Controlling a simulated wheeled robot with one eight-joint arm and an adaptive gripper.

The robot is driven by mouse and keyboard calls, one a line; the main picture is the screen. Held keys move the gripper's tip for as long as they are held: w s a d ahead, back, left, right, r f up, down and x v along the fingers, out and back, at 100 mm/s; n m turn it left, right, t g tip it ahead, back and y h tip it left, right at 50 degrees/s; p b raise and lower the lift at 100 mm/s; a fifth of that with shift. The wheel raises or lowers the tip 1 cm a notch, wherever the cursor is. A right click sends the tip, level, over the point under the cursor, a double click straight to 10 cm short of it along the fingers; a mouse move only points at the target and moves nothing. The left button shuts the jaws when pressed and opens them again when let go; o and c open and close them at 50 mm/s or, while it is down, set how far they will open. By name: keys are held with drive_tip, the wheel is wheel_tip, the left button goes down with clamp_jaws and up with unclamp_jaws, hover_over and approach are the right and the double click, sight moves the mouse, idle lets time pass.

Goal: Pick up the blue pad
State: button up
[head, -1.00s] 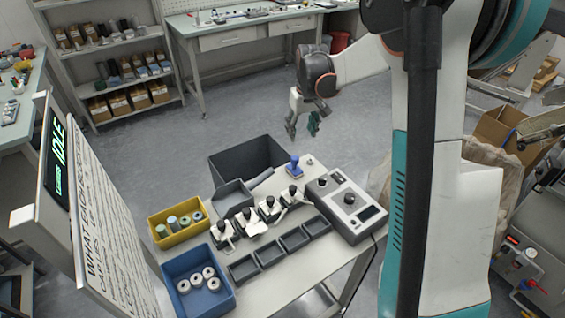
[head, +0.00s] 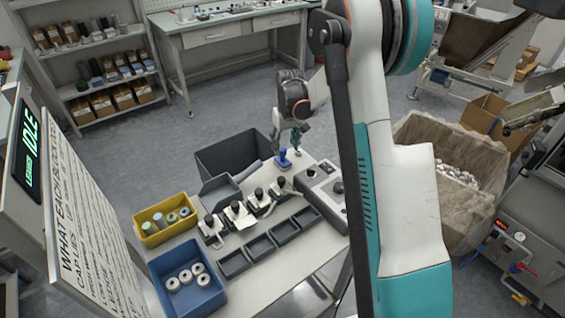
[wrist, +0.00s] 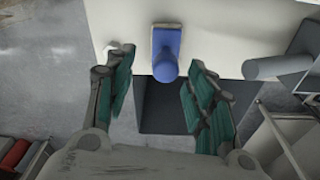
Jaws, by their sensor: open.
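The blue pad (head: 283,158) stands at the far corner of the workbench, with a knob-like blue top over a flat base. In the wrist view the blue pad (wrist: 165,52) is near the top centre, on the pale bench top near its edge. My gripper (head: 289,143) is just above and behind it in the head view. In the wrist view my gripper (wrist: 157,92) is open and empty, its green-padded fingers apart, with the pad beyond the fingertips and roughly between them. No contact shows.
A dark open bin (head: 235,150) stands beside the bench's far edge. A grey control box (head: 325,188) sits right of the pad. Black-knobbed fixtures (head: 236,210), grey trays (head: 260,247), a yellow bin (head: 165,219) and a blue bin (head: 187,282) fill the bench.

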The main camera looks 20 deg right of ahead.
sight(283, 149)
drive_tip(key=f, duration=0.1)
drive_tip(key=f+b, duration=0.1)
drive_tip(key=f, duration=0.1)
drive_tip(key=f+b, duration=0.1)
drive_tip(key=f, duration=0.1)
drive_tip(key=shift+w+a, duration=0.3)
drive_tip(key=shift+a, duration=0.05)
clamp_jaws()
